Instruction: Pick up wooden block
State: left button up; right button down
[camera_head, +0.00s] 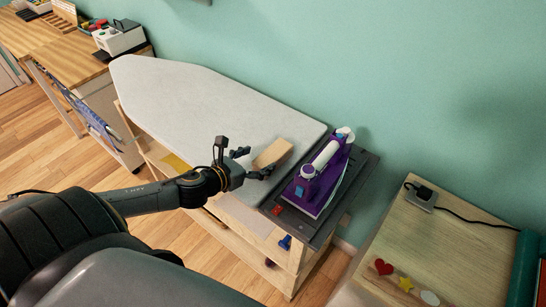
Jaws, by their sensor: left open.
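The wooden block (272,154) lies on the grey ironing board (190,98), near its right end. It is light tan and set at a slant. My left gripper (249,163) reaches in from the left. Its fingers are open, just left of the block, one finger above and one below its near end. I cannot tell whether a finger touches the block. My right gripper is not in view.
A purple and white iron (322,172) stands on a dark tray (361,174) just right of the block. A wooden table (450,245) with a heart and star is at the right. A wooden desk (72,56) with a white machine (120,38) is at the far left.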

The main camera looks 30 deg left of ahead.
aim_at(271, 155)
pick_arm(q)
jog(key=shift+w+d+f, duration=0.1)
jog(key=shift+w+f, duration=0.05)
jog(key=shift+w, duration=0.4)
jog(key=shift+d+p+x, duration=0.2)
jog(key=shift+p+x, duration=0.2)
jog(key=shift+x, duration=0.75)
jog(key=shift+d+p+x, duration=0.25)
jog(key=shift+p+x, duration=0.1)
jog(key=shift+x, duration=0.8)
jog(key=shift+w+f, duration=0.1)
jog(key=shift+w, duration=0.2)
jog(key=c, duration=1.5)
